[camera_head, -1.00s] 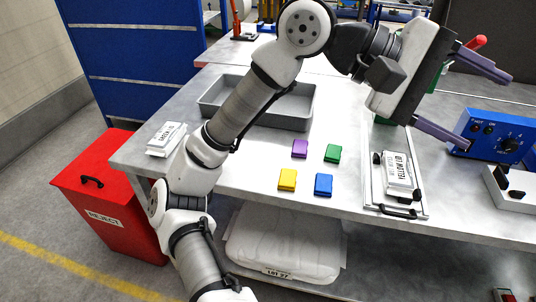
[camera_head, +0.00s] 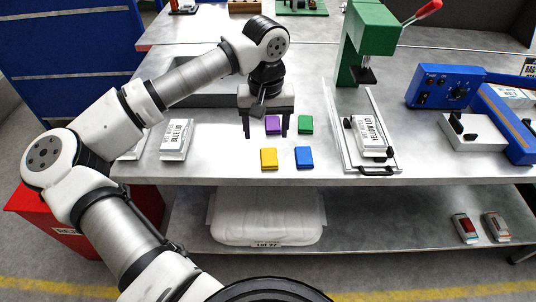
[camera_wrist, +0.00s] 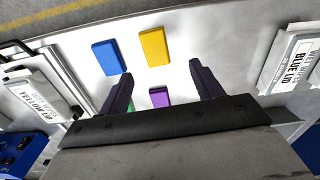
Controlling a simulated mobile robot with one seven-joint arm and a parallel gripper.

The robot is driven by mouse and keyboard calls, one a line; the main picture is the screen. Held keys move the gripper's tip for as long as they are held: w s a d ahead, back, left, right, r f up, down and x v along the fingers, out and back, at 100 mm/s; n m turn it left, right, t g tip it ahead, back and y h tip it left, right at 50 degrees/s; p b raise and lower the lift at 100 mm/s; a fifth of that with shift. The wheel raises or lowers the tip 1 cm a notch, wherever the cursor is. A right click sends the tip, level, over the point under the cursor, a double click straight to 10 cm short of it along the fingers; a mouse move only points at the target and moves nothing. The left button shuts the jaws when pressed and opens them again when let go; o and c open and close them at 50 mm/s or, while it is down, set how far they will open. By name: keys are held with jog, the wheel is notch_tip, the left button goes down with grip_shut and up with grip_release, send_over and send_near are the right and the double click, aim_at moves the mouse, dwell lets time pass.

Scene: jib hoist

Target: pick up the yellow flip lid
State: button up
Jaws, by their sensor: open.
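The yellow flip lid (camera_head: 269,158) lies flat on the grey bench, front left in a group of small coloured lids. It also shows in the wrist view (camera_wrist: 154,46), beyond my fingertips. My gripper (camera_head: 266,134) points down over the bench, open, its two dark fingers on either side of the purple lid (camera_head: 273,124) as seen from the head. The yellow lid is nearer the bench's front edge than my fingers and apart from them. The wrist view shows my open fingers (camera_wrist: 162,72) with nothing between their tips.
A blue lid (camera_head: 304,157) lies right of the yellow one; a green lid (camera_head: 305,124) lies behind. A pack marked yellow lid (camera_head: 368,136) sits in a sliding fixture under a green press (camera_head: 366,35). A blue-lid pack (camera_head: 176,140) stands left. A grey tray (camera_head: 190,98) is behind.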

aim_at(269, 156)
notch_tip(269, 156, down, 2)
jog(key=shift+f, duration=0.1)
jog(key=f, duration=0.1)
jog(key=f+p, duration=0.1)
jog(key=f, duration=0.1)
jog(key=f+p, duration=0.1)
jog(key=shift+s+d+f, duration=0.15)
jog(key=shift+d+f, duration=0.1)
jog(key=shift+d, duration=0.15)
jog(key=shift+f+p, duration=0.3)
jog(key=shift+f, duration=0.3)
jog(key=c, duration=1)
